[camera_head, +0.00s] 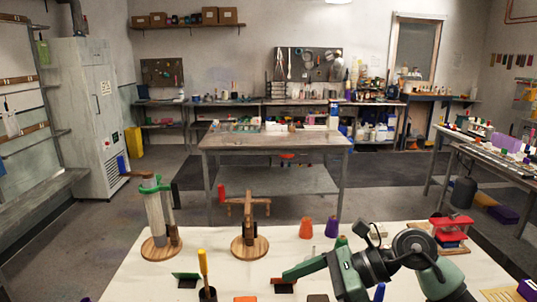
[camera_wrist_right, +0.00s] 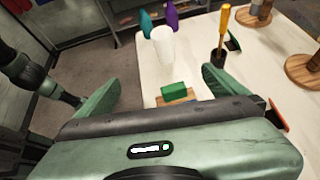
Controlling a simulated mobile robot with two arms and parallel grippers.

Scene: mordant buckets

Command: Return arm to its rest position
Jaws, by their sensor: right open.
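My right arm comes in from the lower right in the head view, bent low over the front of the pale table (camera_head: 110,292). A small green block (camera_wrist_right: 173,90) on a brown piece lies beyond the opening, apart from the fingers. My left gripper does not show.
A white cup (camera_wrist_right: 163,45) and a yellow-handled tool (camera_wrist_right: 225,22) in a dark cup stand beyond the gripper. The floor left is clear.

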